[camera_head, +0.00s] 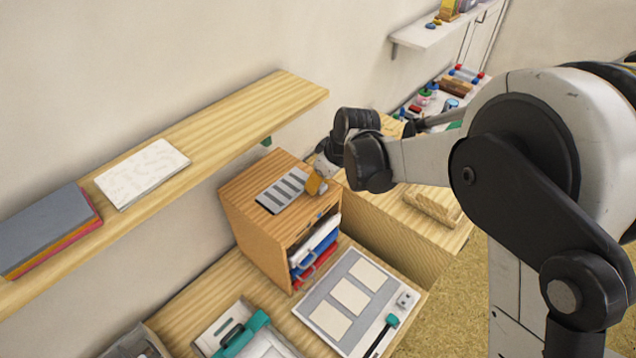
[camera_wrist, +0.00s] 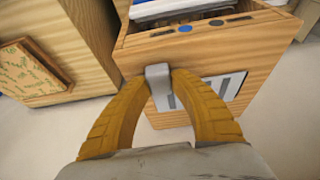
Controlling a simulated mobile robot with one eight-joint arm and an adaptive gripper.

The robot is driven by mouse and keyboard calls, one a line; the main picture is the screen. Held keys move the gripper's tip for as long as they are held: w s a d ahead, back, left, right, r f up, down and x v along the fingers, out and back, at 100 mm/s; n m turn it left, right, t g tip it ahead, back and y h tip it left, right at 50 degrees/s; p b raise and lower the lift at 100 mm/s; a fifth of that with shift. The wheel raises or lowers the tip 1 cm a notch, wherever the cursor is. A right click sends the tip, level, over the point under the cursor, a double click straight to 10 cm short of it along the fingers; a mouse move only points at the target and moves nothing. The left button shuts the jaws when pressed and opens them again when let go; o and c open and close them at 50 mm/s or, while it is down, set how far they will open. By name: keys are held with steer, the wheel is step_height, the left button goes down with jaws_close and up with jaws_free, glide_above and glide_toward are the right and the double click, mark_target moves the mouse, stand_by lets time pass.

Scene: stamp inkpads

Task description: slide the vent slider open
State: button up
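The vent slider (camera_head: 283,191) is a grey panel with darker bars on top of a small wooden cabinet (camera_head: 248,224). In the wrist view the striped panel (camera_wrist: 232,84) lies right of my fingers, partly hidden behind one. A grey upright tab (camera_wrist: 157,72) stands at its left end. My gripper (camera_wrist: 161,78) has its yellow fingertips on both sides of this tab and appears to be shut on it. In the head view my gripper (camera_head: 317,184) is at the panel's right end, and the tab is hidden there.
Blue, white and red trays (camera_head: 314,250) sit in the cabinet's open front. A wooden shelf (camera_head: 230,112) with a white pad (camera_head: 142,173) runs along the wall behind. A grey board with pale squares (camera_head: 349,300) lies in front. A lower wooden surface (camera_head: 398,215) lies to the right.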

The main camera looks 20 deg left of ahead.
mark_target(305, 196)
jaws_close()
steer(key=shift+s, duration=0.1)
steer(key=s, duration=0.2)
steer(key=s+a+b, duration=0.1)
steer(key=s, duration=0.1)
steer(key=o, duration=0.9)
jaws_free()
steer(key=shift+w, duration=0.15)
steer(key=v, duration=1.2)
steer(key=shift+a, duration=0.1)
